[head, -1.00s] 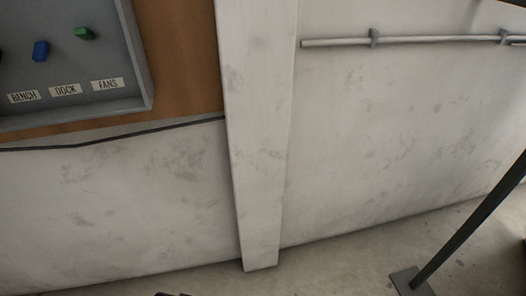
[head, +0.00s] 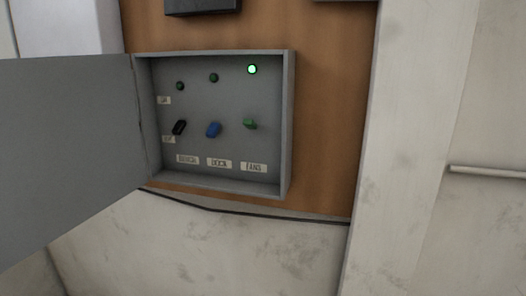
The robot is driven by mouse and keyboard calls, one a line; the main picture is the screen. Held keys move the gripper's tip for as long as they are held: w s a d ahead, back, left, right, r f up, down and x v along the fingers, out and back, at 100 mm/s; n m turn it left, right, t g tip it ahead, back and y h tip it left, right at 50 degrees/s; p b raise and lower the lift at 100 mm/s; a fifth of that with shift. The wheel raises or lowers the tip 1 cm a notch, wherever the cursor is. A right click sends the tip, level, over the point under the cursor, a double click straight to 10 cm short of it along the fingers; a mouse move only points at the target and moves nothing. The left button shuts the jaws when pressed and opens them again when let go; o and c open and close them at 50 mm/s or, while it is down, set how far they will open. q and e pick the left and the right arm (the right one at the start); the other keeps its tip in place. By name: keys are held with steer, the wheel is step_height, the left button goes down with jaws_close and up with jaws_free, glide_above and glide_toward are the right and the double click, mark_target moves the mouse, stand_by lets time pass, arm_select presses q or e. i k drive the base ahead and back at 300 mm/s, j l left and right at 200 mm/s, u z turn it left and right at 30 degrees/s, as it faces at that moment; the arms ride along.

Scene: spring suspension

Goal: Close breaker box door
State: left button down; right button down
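The grey breaker box (head: 288,125) is fixed to a brown wooden panel. Its grey door (head: 65,150) is hinged on the box's left side and stands wide open to the left, its left part cut off by the picture edge. Inside are a black switch (head: 179,127), a blue switch (head: 213,130) and a green switch (head: 250,124), above labels reading BENCH, DOCK and FANS. A green lamp (head: 252,69) glows above the green switch; the other two lamps are dark. Neither gripper shows in the head view.
A dark box (head: 202,5) is on the wooden panel (head: 335,130) above the breaker box. A pale pillar (head: 390,150) stands to the right, with a horizontal pipe (head: 488,172) beyond it. A dark cable (head: 280,215) runs below the box. The space in front of the box looks clear.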

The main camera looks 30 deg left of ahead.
mark_target(71, 146)
steer(key=j, duration=1.8)
steer(key=k+j, duration=0.1)
steer(key=j, duration=1.7)
steer(key=i+z, duration=0.05)
